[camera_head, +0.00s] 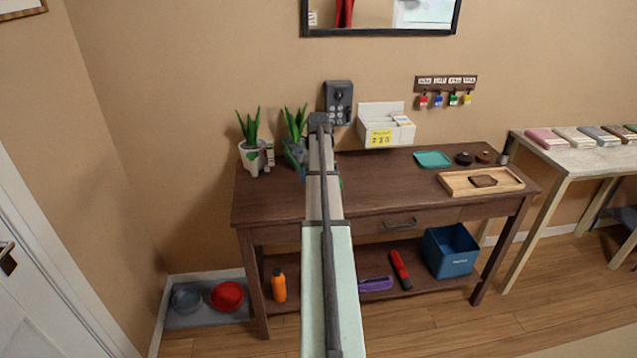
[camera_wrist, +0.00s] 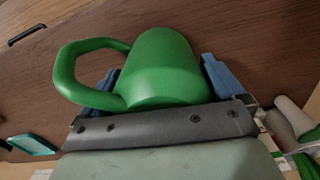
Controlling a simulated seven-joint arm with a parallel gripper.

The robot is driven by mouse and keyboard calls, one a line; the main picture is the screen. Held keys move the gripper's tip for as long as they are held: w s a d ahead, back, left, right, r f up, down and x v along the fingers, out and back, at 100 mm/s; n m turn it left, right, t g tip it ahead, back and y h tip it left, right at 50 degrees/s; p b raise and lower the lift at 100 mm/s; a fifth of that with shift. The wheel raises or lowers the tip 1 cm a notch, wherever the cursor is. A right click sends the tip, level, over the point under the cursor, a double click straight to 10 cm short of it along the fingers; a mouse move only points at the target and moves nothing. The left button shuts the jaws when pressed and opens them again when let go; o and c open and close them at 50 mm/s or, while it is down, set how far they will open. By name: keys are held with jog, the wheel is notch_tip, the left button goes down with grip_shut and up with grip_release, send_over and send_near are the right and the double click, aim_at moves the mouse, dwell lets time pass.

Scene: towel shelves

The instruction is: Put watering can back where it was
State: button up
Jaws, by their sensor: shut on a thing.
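The green watering can (camera_wrist: 165,68) fills the middle of the wrist view, with its looped handle (camera_wrist: 68,75) to the left. My gripper (camera_wrist: 160,80) is shut on its body, with a blue finger on each side. The can is over the brown wooden table (camera_wrist: 270,50); whether it touches the top cannot be told. In the head view my arm reaches over the table (camera_head: 260,205) and hides almost all of the can and gripper.
A potted plant (camera_head: 253,155) stands at the table's back left, with another (camera_head: 295,125) close beside my arm. A white calendar box (camera_head: 385,128), teal tray (camera_head: 432,159) and wooden tray (camera_head: 450,183) are to the right. The table's front left is clear.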

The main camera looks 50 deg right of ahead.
jog(key=shift+f, duration=0.8)
jog(key=shift+f, duration=0.1)
jog(key=o, duration=1.1)
notch_tip(320, 180, up, 12)
jog(key=shift+r, duration=0.15)
